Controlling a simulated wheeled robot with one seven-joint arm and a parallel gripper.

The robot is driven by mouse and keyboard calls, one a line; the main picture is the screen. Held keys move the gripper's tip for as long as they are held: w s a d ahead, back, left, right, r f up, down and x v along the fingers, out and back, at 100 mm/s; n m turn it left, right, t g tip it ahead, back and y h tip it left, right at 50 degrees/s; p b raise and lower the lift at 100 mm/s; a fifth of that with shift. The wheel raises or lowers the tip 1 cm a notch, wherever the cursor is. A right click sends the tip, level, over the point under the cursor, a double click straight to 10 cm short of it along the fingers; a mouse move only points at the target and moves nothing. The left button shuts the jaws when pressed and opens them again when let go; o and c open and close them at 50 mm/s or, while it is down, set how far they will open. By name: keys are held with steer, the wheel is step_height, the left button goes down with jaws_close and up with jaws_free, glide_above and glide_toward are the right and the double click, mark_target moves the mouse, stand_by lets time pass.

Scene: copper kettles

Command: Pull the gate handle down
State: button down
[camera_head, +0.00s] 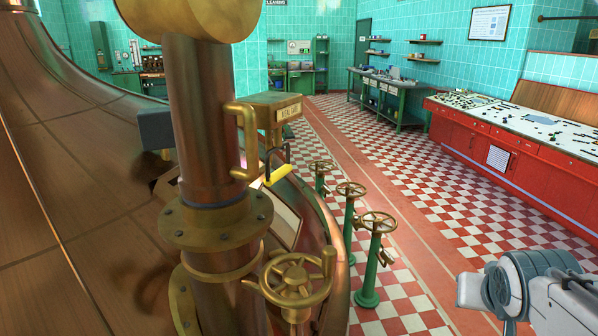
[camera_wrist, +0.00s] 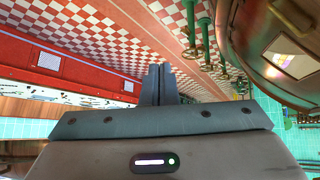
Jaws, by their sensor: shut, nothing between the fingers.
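The gate handle, a yellow grip on a dark bent lever (camera_head: 278,175), hangs below a brass box with a label plate (camera_head: 276,108) beside the copper pipe in the head view. I cannot make it out in the wrist view. My gripper (camera_wrist: 159,70) shows in the wrist view with its two dark fingers shut together and nothing between them. My grey arm is at the lower right of the head view, well apart from the handle.
A copper pipe (camera_head: 203,120) and brass handwheel (camera_head: 297,281) stand close to the handle. Several green-post handwheels (camera_head: 376,222) stand right of it. The large copper kettle (camera_head: 70,170) fills the left.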

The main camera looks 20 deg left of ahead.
steer(key=w+a+r+n+t+y+b, duration=0.15)
steer(key=w+a+r+t+y, duration=0.35)
steer(key=w, duration=0.6)
steer(key=w+a+r+n+t+y+b, duration=0.1)
steer(key=w+a+r+n+t+y, duration=0.15)
steer(key=w+a+r, duration=0.65)
steer(key=a+f+n+g+y, duration=0.2)
steer(key=a+n+g+y, duration=0.3)
steer(key=a+n+y, duration=0.1)
steer(key=a+f+n+g+y+b, duration=0.1)
steer(key=a+f+n+g+y, duration=0.2)
steer(key=a, duration=0.6)
steer(key=n+g+y, duration=0.2)
steer(key=g+y, duration=0.1)
steer(key=y, duration=0.1)
steer(key=shift+w+a+n+y+b, duration=0.2)
steer(key=shift+a+n+y+b, duration=0.1)
steer(key=shift+n+y, duration=0.1)
steer(key=shift+g, duration=0.25)
